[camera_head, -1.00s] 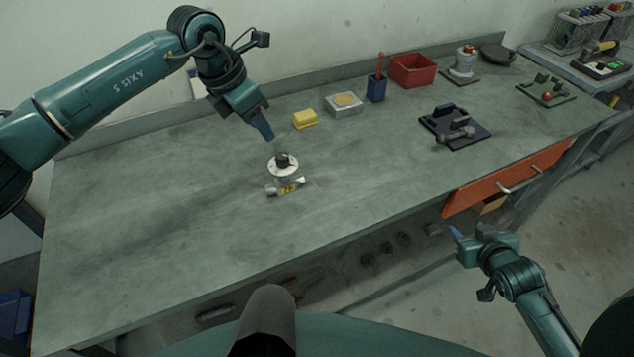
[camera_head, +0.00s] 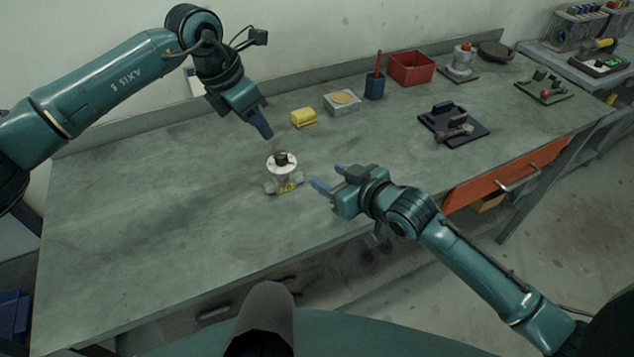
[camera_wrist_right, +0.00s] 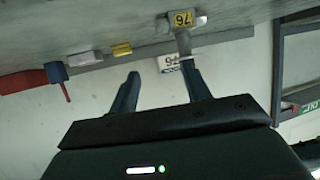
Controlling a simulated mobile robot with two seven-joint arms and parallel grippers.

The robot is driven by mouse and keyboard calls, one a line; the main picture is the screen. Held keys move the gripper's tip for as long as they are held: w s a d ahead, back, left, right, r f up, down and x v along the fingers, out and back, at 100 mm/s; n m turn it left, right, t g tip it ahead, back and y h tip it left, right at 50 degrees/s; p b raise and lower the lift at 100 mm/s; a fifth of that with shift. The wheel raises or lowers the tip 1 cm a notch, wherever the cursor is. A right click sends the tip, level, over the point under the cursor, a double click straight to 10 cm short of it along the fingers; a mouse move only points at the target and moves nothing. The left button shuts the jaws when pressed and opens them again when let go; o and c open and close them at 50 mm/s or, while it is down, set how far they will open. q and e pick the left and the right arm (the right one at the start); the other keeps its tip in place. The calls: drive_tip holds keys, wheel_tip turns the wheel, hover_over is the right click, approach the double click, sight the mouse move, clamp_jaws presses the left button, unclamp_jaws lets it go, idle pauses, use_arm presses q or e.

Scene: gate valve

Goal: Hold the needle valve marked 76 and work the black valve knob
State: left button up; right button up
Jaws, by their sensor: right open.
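The needle valve (camera_head: 270,183) stands on the workbench with a yellow tag facing the front edge. Its tag (camera_wrist_right: 183,19) reads 76 in the right wrist view. The black valve knob (camera_head: 281,157) sits on top, above a white disc (camera_head: 272,167). My left gripper (camera_head: 262,131) is above and behind the valve, apart from it, pointing down; its fingers overlap, so its opening is unclear. My right gripper (camera_head: 330,178) is open and empty, just right of the valve, pointing at it. Its two fingers (camera_wrist_right: 160,72) show spread in the right wrist view, with the valve beyond them.
A yellow block (camera_head: 304,118), a grey box (camera_head: 342,103), a blue cup (camera_head: 375,87) and a red bin (camera_head: 411,68) line the back. A black fixture (camera_head: 454,126) lies to the right, above an open orange drawer (camera_head: 500,178). The bench's left side is clear.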

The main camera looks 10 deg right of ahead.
sight(279, 169)
drive_tip(key=a, duration=0.2)
drive_tip(key=s+a+n+y, duration=0.1)
drive_tip(key=shift+a+r, duration=0.1)
drive_tip(key=shift+a, duration=0.25)
drive_tip(key=x, duration=1.2)
drive_tip(key=shift+w+a+f, duration=0.15)
drive_tip(key=shift+a+f, duration=0.05)
drive_tip(key=shift+f, duration=0.15)
drive_tip(key=shift+c, duration=0.2)
clamp_jaws()
